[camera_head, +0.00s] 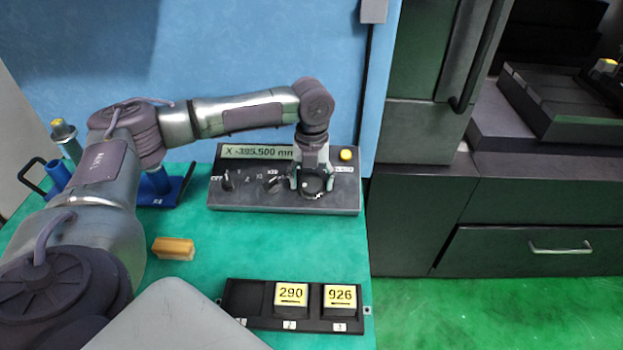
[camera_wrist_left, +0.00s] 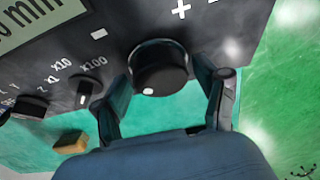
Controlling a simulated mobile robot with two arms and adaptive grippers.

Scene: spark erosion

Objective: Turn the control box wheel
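The wheel also shows in the left wrist view (camera_wrist_left: 158,70), dot toward the gripper. My left gripper (camera_head: 311,182) is over the wheel. In the left wrist view its two teal fingers (camera_wrist_left: 165,92) are spread on either side of the wheel, with gaps visible. My right gripper is not in view.
Smaller knobs (camera_head: 272,184) and a yellow button (camera_head: 346,155) are on the box. A black tray (camera_head: 262,322) with blocks marked 290 and 926 lies in front. A tan block (camera_head: 173,248) and a blue rack (camera_head: 180,190) are to the left.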

